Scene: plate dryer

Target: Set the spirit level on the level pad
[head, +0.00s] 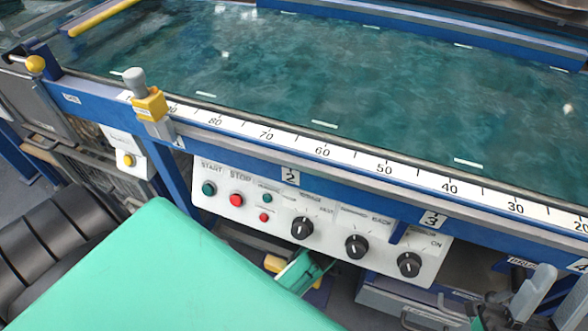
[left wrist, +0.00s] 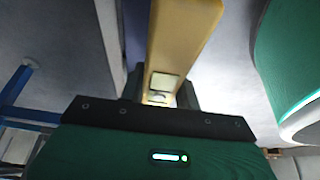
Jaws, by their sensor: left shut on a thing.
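The spirit level is a yellow bar (left wrist: 182,35) with a small pale vial window, seen large in the left wrist view. My left gripper (left wrist: 161,96) is shut on it, with dark fingers on both sides of the bar. In the head view my green left arm covers the lower left. A short yellow end of the level (head: 275,264) shows past it, below the control panel. Most of the level is hidden there. I cannot make out the level pad in either view.
The dryer's blue front rail carries a white number scale (head: 322,151). Its wet green-blue plate (head: 330,70) lies behind. A control panel (head: 320,220) with buttons and knobs hangs below the rail. A yellow-and-grey clamp (head: 149,105) stands on the rail. Black rollers (head: 55,235) lie at left.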

